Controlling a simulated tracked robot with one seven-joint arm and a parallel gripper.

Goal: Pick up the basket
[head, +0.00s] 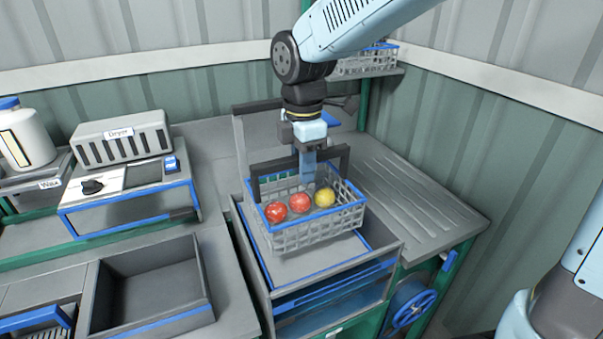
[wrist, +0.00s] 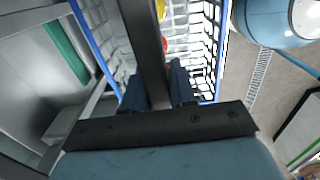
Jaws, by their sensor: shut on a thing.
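The basket (head: 318,236) is grey mesh with a blue rim and a dark arched handle (head: 344,160). It holds two red tomatoes (head: 299,202) and a yellow one (head: 325,198), and a bit of green shows behind them. My gripper (head: 308,172) reaches down from above and is shut on the handle. In the wrist view the dark handle bar (wrist: 145,45) runs between the two blue fingers (wrist: 158,85), with the mesh of the basket (wrist: 200,40) on both sides. The basket looks level; I cannot tell whether its bottom touches the grey surface below.
Under the basket is a grey, blue-edged tray-like station (head: 290,268). A ribbed grey worktop (head: 425,190) lies to its right. At left are a boxy device (head: 122,138), a white bottle (head: 25,140) and an empty grey bin (head: 150,290). Another basket (head: 365,62) sits on a back shelf.

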